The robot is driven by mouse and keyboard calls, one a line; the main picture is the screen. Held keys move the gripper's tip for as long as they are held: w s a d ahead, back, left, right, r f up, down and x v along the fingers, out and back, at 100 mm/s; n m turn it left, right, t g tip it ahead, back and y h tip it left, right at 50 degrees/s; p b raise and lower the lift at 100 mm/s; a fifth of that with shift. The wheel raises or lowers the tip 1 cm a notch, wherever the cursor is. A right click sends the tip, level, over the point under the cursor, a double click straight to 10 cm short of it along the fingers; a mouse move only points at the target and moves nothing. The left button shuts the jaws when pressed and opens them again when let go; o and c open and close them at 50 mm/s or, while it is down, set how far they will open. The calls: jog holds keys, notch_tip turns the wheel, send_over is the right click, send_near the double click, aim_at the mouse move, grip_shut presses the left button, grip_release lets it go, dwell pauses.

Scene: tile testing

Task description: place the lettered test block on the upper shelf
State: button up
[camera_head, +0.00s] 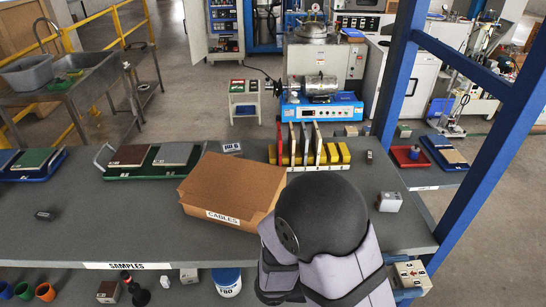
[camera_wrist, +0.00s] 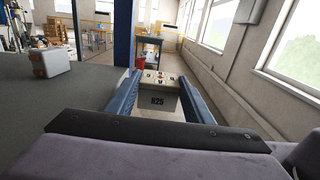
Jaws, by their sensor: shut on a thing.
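The lettered test block (camera_wrist: 158,98) is a pale box marked H25 on its front, with dark characters and a red mark on top. In the wrist view it sits between the two blue fingers of my gripper (camera_wrist: 159,80), which is shut on it. In the head view the block (camera_head: 412,275) shows at the lower right, just outside the front right corner of the grey upper shelf (camera_head: 120,225). My arm hides most of the gripper there. I cannot tell the block's exact height against the shelf top.
A blue post (camera_head: 400,75) rises at the shelf's right end. A small pale block (camera_head: 389,201) stands near that end, left in the wrist view (camera_wrist: 48,60). A CABLES box (camera_head: 232,190) and a yellow rack (camera_head: 310,155) stand mid-shelf. Bare shelf lies front left.

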jog(key=w+r+n+t+p, duration=0.1)
jog(key=w+r+t, duration=0.1)
jog(key=w, duration=0.1)
jog(key=w+a+r+n+t+p, duration=0.1)
jog(key=w+r+t+p, duration=0.1)
jog(key=w+r, duration=0.1)
jog(key=w+a+r+n+t+y+p, duration=0.1)
jog(key=w+r, duration=0.1)
jog(key=shift+w+a+r+n+t+p, duration=0.15)
jog(key=shift+w+n+t+p, duration=0.15)
jog(key=shift+w+n+t, duration=0.1)
jog(key=w+a+r+n+t+y+p, duration=0.4)
jog(key=w+a+r+n+t, duration=0.1)
jog(key=w, duration=0.5)
jog(key=shift+a+r+t, duration=0.75)
jog(key=shift+a+t, duration=0.2)
jog(key=shift+t, duration=0.05)
notch_tip(320, 180, down, 6)
jog(key=p, duration=0.1)
jog(key=shift+f, duration=0.2)
jog(key=shift+f+p, duration=0.45)
jog(key=shift+f, duration=1.35)
